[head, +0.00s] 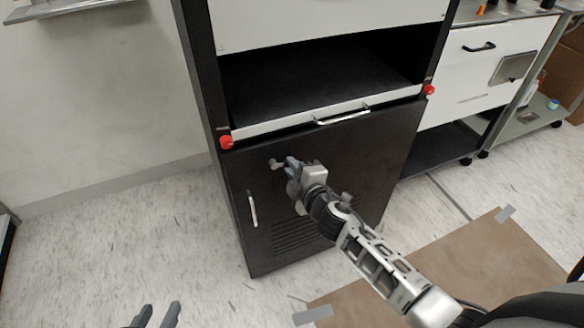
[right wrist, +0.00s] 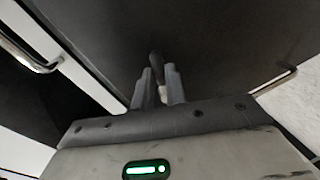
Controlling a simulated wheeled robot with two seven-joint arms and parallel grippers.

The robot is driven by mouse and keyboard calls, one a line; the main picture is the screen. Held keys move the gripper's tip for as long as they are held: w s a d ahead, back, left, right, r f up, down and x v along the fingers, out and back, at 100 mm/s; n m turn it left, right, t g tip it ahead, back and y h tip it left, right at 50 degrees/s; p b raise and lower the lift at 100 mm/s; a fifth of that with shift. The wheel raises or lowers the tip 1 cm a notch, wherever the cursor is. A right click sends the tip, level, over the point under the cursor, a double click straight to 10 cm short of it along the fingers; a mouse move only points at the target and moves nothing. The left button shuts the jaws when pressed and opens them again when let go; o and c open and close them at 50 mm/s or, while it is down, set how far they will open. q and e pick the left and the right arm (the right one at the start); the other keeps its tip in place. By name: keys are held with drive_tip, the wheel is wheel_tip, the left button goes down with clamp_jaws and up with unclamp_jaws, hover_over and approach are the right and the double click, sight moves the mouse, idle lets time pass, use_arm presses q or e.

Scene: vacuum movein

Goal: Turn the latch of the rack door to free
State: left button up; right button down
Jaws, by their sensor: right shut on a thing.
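The rack door (head: 345,172) is a black panel with vent slots, shut in the front of the black rack. The latch (head: 275,163) is a small grey piece near the door's upper left. My right gripper (head: 288,163) is at the latch and shut on it. In the right wrist view the latch (right wrist: 157,62) shows as a dark knob between the fingers of my right gripper (right wrist: 159,82). The fingers hide part of it. My left gripper (head: 157,316) is low at the bottom edge in the head view, its two fingers apart, empty and away from the rack.
A vertical door handle (head: 252,208) is below the latch. Above the door is an open shelf with a white front edge, a bar handle (head: 342,115) and red knobs (head: 226,142) at its ends. A brown mat (head: 490,262) lies on the floor to the right.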

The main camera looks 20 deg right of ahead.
drive_tip(key=shift+r+n+h+p, duration=0.3)
drive_tip(key=shift+r+n+h, duration=0.15)
drive_tip(key=shift+n, duration=0.75)
drive_tip(key=shift+r, duration=0.1)
drive_tip(key=c, duration=1.4)
unclamp_jaws()
drive_tip(key=shift+c, duration=0.2)
drive_tip(key=s+r, duration=0.3)
drive_tip(key=s, duration=1.2)
drive_tip(key=shift+s+d, duration=0.2)
drive_tip(key=shift+s, duration=0.1)
